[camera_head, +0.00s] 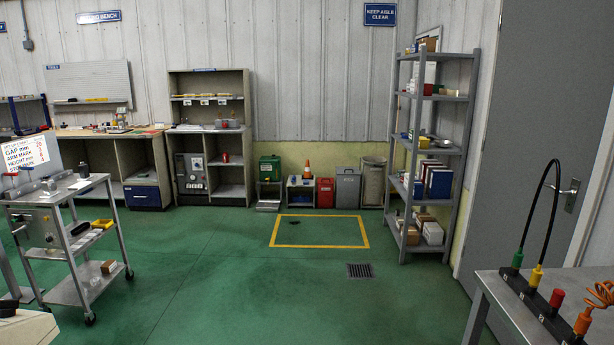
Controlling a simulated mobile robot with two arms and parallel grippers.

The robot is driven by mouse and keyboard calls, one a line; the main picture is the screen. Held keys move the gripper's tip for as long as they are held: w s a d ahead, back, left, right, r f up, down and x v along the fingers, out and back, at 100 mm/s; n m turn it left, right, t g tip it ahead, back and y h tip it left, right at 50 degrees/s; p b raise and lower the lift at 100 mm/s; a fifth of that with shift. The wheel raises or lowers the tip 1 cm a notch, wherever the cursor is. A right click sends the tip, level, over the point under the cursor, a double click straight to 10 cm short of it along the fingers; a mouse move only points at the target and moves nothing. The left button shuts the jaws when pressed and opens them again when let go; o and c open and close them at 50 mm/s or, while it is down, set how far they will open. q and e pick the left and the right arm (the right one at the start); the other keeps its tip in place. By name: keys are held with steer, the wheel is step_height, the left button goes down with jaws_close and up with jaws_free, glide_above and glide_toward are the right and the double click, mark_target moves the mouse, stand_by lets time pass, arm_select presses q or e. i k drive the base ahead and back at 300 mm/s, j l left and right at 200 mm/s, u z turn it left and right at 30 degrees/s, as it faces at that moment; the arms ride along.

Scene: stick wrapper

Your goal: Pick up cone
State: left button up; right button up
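A small orange cone (307,170) with a pale band stands upright against the back wall. It is on or just behind a low grey stand (302,190), between a green box and a red bin; its exact support is too small to tell. It is far across the room from the camera. Neither of my grippers can be made out in this view.
A red bin (325,192) and grey bins stand right of the cone, a green box (269,168) left. A yellow floor outline (320,247) holds a small dark object. A wheeled cart (75,240) stands left, shelving (468,150) and a table (497,300) right. Mid-floor is clear.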

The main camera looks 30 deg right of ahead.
mark_target(307, 175)
steer(key=i+l+z, duration=0.3)
steer(key=i, duration=0.25)
steer(key=i+l+z, duration=0.35)
steer(key=i, duration=0.25)
steer(key=i+z, duration=0.3)
steer(key=i, duration=5.1)
